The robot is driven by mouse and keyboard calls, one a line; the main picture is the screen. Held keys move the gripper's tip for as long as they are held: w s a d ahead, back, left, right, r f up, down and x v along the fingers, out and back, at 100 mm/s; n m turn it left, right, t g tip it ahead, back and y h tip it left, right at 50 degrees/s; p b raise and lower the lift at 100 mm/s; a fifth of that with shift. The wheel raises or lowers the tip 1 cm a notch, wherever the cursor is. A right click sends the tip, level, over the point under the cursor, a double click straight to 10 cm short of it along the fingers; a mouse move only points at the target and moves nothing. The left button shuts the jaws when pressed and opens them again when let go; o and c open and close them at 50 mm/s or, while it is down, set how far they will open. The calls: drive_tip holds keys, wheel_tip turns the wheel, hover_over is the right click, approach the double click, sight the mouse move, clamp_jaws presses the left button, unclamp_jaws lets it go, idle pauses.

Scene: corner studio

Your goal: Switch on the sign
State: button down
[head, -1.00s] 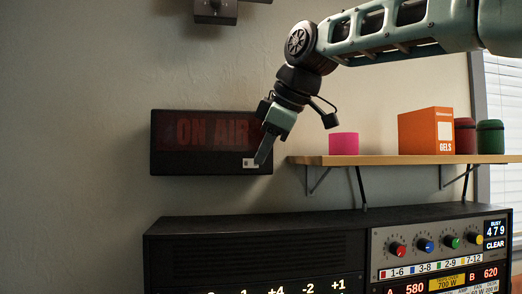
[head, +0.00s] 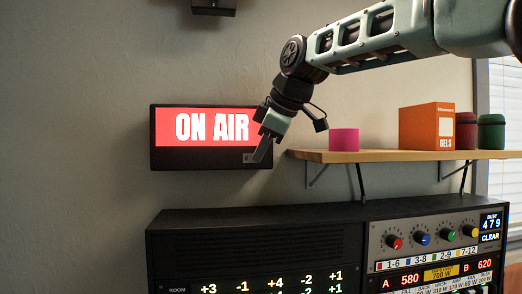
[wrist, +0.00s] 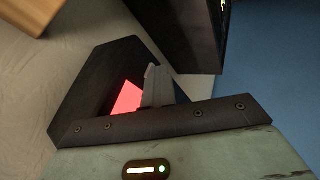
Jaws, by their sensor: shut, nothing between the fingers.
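The ON AIR sign (head: 205,128) is a dark wall box with a face lit red and white letters. A small pale switch plate (head: 249,158) sits at its lower right corner, partly hidden behind my fingers. My gripper (head: 261,155) is shut and empty, its fingertips at that corner. I cannot tell whether they touch the switch. In the wrist view the shut fingers (wrist: 153,75) lie in front of the dark sign box, with a patch of its lit red face (wrist: 126,99) beside them.
A wooden shelf (head: 400,156) right of the sign holds a pink block (head: 343,139), an orange GELS box (head: 426,127) and red and green cylinders. A dark console (head: 250,225) with knobs and displays stands below. The wall left of the sign is clear.

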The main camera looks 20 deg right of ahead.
drive_tip(key=shift+a, duration=0.2)
drive_tip(key=shift+s+a, duration=0.15)
drive_tip(key=shift+a, duration=0.4)
drive_tip(key=shift+f, duration=0.1)
